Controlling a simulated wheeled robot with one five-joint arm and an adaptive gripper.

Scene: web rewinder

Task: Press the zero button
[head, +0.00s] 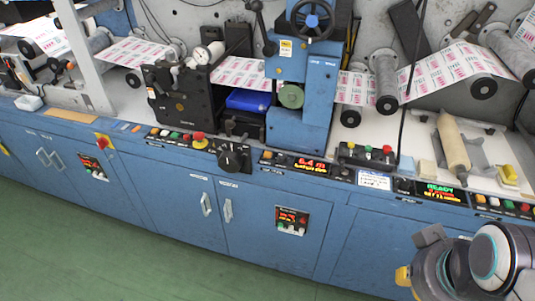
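The zero button cannot be picked out, as the labels are too small to read. Candidate buttons sit along the blue machine's front edge: a row by the red knob (199,140), a black button box (366,156) right of centre, and a row (503,206) at the far right. A red-digit display (291,217) on the cabinet front has small buttons under it, as does another display (93,167) at left. My arm's end, with my gripper (408,284), is at the bottom right, in front of the cabinet and apart from all buttons. Its fingers are not clear.
A second red display (310,165) and a green "READY" display (441,193) lie on the front edge. A blue column with a handwheel (311,18), a black unit (183,98) and a pale roller (452,147) stand on the bench. The green floor (110,255) is clear.

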